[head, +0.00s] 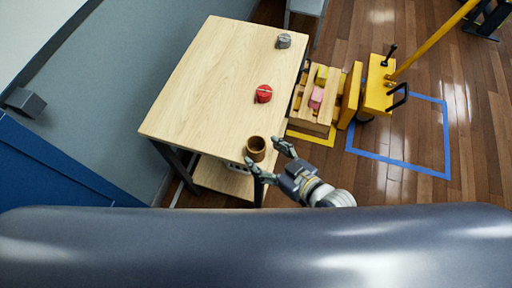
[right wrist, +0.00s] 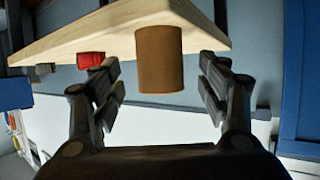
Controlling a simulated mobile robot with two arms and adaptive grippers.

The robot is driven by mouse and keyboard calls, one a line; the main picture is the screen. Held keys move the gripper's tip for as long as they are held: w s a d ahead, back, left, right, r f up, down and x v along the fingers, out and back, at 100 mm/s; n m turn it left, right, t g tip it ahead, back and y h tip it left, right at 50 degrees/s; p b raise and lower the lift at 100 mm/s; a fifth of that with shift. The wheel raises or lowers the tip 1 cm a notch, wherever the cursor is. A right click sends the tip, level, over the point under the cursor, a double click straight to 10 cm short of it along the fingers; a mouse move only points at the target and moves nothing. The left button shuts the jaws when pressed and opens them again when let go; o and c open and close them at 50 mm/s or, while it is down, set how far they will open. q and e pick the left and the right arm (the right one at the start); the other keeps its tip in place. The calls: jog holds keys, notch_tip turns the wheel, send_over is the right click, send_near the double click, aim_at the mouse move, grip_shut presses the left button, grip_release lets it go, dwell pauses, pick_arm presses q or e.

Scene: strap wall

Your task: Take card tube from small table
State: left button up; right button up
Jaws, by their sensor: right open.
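The brown card tube (head: 255,148) stands upright near the front right corner of the small wooden table (head: 205,95). My right gripper (head: 267,160) is open at the table's front right corner, with its fingers close to the tube. In the right wrist view the tube (right wrist: 159,60) appears between and beyond the open fingers (right wrist: 160,95). I cannot tell whether either finger touches it. My left gripper is not in view.
A red strap roll (head: 263,94) and a grey roll (head: 284,41) lie farther back along the table's right side. A loaded wooden pallet (head: 315,108) and a yellow pallet truck (head: 378,92) stand right of the table. The table's left half is clear.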

aim_at(256, 149)
jog(key=x, duration=0.4)
jog(key=shift+w+a+p, duration=0.25)
jog(key=shift+p, duration=0.05)
jog(key=c, duration=1)
